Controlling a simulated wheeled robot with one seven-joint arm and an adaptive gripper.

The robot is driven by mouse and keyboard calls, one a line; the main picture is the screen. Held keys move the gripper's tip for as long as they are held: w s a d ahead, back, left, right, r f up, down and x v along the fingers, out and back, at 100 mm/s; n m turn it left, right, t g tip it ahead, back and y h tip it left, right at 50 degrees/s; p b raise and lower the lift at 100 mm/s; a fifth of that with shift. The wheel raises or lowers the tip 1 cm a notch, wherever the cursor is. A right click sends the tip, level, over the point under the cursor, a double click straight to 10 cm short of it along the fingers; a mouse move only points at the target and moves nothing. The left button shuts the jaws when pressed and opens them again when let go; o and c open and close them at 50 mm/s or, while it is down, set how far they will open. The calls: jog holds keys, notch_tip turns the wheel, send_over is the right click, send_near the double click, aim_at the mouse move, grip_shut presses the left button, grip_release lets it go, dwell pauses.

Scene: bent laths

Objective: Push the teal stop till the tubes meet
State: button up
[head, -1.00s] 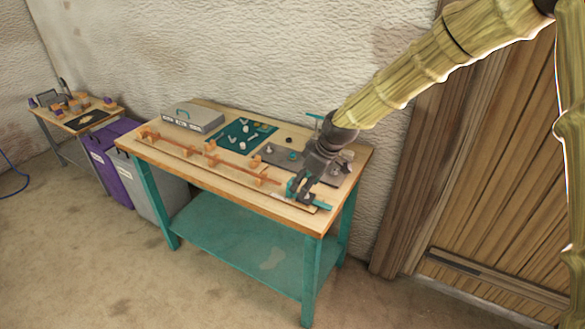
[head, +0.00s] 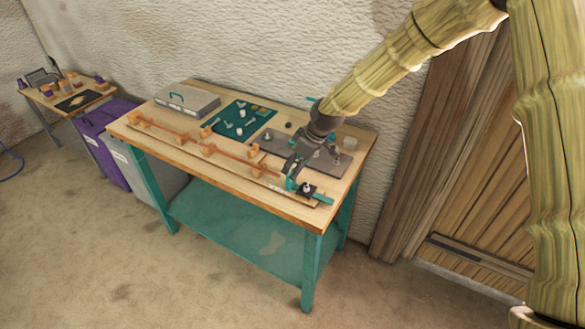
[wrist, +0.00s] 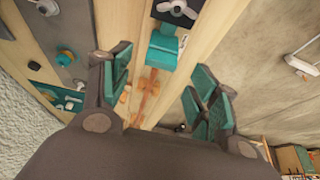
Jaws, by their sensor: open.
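No clear contact shows. In the head view, a teal bar (head: 323,198) sticks out at the right end of the long wooden strip. My gripper (head: 291,184) is low over that end, its teal-padded fingers apart and empty; it also shows in the wrist view (wrist: 158,82). Copper-coloured tubes (head: 172,133) lie in line on orange wooden blocks (head: 207,149) along the strip. Whether their ends touch is too small to tell.
A dark piece with a winged knob (wrist: 175,10) lies past the stop. Behind the strip are a grey plate (head: 325,158), a teal mat with tools (head: 240,120) and a grey case (head: 187,101). The bench's front edge is close to the strip.

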jog(key=shift+w+a+f+p, duration=0.2)
jog(key=shift+w+f, duration=0.1)
jog(key=shift+f, duration=0.25)
jog(key=shift+w+a+f+p, duration=0.15)
jog(key=shift+w+f, duration=0.1)
jog(key=shift+f, duration=0.3)
jog(key=shift+s+a+f, duration=0.15)
jog(key=shift+f, duration=0.1)
jog(key=shift+s+a, duration=0.15)
jog(key=shift+s, duration=0.25)
jog(key=shift+w+f, duration=0.5)
jog(key=shift+f, duration=0.2)
jog(key=shift+s+r, duration=0.2)
jog(key=shift+r, duration=0.05)
jog(key=shift+c, duration=0.9)
jog(key=shift+s, duration=0.1)
jog(key=c, duration=0.3)
grip_shut()
